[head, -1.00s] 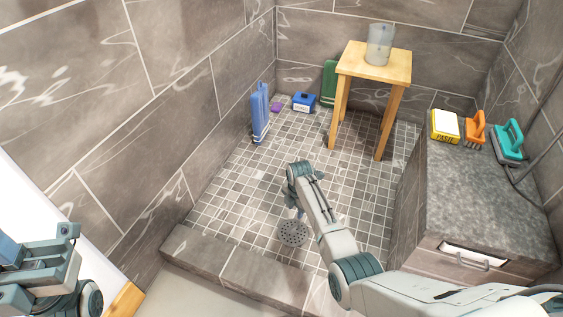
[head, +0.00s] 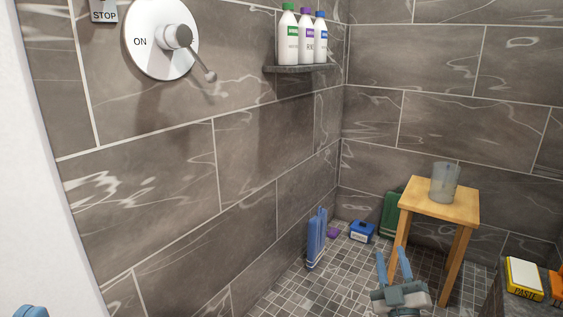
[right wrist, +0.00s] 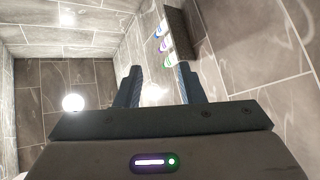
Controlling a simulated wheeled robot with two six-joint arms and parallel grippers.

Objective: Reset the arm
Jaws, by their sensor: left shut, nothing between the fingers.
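My right gripper (head: 393,262) is at the lower right of the head view, pointing up, with its two blue fingers apart and nothing between them. It also shows in the right wrist view (right wrist: 160,75), open and empty, with the tiled wall and shelf beyond. Only a small blue tip of my left gripper (head: 30,311) shows at the bottom left edge of the head view. It is shut and holds nothing visible; the rest of that arm is out of the picture.
A wooden stool (head: 440,205) bears a clear cup (head: 445,183), behind and right of my right gripper. Blue bottles (head: 316,238) and a blue box (head: 361,232) stand on the tiled floor. Bottles stand on a wall shelf (head: 300,69), near a shower valve (head: 160,40).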

